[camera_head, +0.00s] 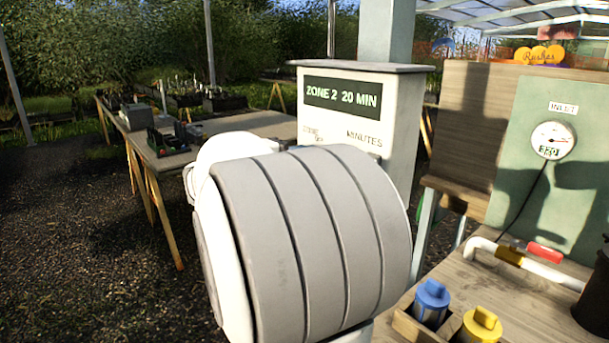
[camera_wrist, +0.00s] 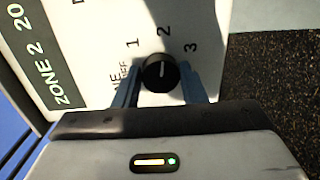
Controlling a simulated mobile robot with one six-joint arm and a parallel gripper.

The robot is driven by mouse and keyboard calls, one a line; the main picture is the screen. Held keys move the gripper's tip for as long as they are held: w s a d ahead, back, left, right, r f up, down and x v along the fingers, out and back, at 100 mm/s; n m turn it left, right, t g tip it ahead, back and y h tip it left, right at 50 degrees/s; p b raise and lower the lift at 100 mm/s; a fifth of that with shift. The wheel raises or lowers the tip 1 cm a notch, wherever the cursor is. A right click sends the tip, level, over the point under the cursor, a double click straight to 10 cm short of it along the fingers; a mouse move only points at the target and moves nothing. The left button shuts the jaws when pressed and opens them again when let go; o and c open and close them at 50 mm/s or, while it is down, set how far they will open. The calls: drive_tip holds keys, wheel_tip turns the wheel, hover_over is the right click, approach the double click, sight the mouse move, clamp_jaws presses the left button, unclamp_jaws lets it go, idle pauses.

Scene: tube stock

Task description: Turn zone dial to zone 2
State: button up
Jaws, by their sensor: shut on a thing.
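The zone dial (camera_wrist: 155,77) is a round black knob with a white pointer line, on the white panel of the controller (camera_head: 383,110). In the wrist view its pointer aims at the printed 2, between the 1 and the 3. My gripper (camera_wrist: 162,75) has its two blue-grey fingers on either side of the knob, shut on it. The dark display (camera_head: 343,96) reads "ZONE 2 20 MIN". In the head view my arm hides the dial and the gripper.

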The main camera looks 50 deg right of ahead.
idle(0.3)
drive_tip(key=shift+f, duration=0.1)
drive_tip(key=o, duration=1)
drive_tip(key=shift+w+a+r, duration=0.1)
drive_tip(key=shift+w+a, duration=0.1)
drive_tip(key=shift+a, duration=1.1)
drive_tip(key=shift+w+a+r, duration=0.1)
drive_tip(key=shift+w+a, duration=0.1)
drive_tip(key=shift+a, duration=1.1)
drive_tip(key=shift+w+a+r, duration=0.1)
drive_tip(key=shift+w+a, duration=0.1)
drive_tip(key=shift+a, duration=1.1)
